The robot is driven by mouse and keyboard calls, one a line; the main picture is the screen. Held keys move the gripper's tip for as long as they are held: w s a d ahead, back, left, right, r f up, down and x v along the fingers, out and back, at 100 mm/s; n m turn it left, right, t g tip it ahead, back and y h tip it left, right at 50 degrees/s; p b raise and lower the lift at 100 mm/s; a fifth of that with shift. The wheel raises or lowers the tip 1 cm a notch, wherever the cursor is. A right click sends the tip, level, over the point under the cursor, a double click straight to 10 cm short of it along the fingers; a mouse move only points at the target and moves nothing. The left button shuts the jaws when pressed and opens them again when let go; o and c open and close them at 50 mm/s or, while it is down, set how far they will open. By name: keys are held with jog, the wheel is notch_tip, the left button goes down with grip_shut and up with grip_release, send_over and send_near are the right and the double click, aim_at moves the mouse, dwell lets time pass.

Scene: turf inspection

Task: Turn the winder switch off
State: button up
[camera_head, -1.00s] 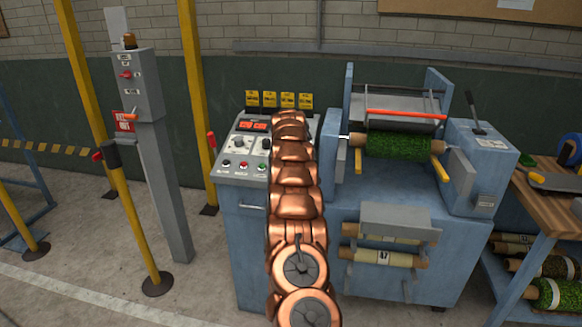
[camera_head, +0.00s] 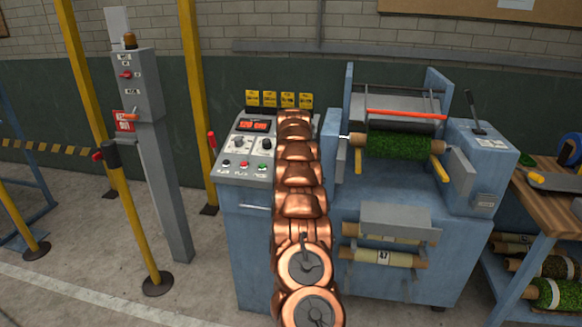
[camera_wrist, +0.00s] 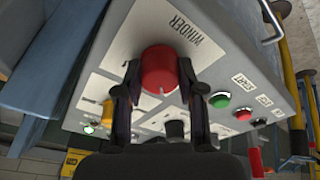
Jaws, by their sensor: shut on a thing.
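The winder switch is a red round knob (camera_wrist: 160,72) on a light panel plate, beside the printed word WINDER, in the wrist view. A white mark shows on its near edge. My gripper (camera_wrist: 160,66) has one black finger on each side of the knob and is shut on it. In the head view my copper arm reaches to the right part of the control console (camera_head: 228,178) and hides the winder knob and my gripper.
Green (camera_wrist: 220,100) and red (camera_wrist: 243,115) buttons and a black knob (camera_wrist: 174,128) sit close to my fingers. The turf machine (camera_head: 345,235) stands right of my arm. A grey post box (camera_head: 137,85) and yellow posts stand left, with open floor between.

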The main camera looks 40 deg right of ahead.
jog(key=o, duration=1.1)
jog(key=shift+o, duration=0.2)
jog(key=shift+r, duration=0.1)
jog(key=v, duration=1.2)
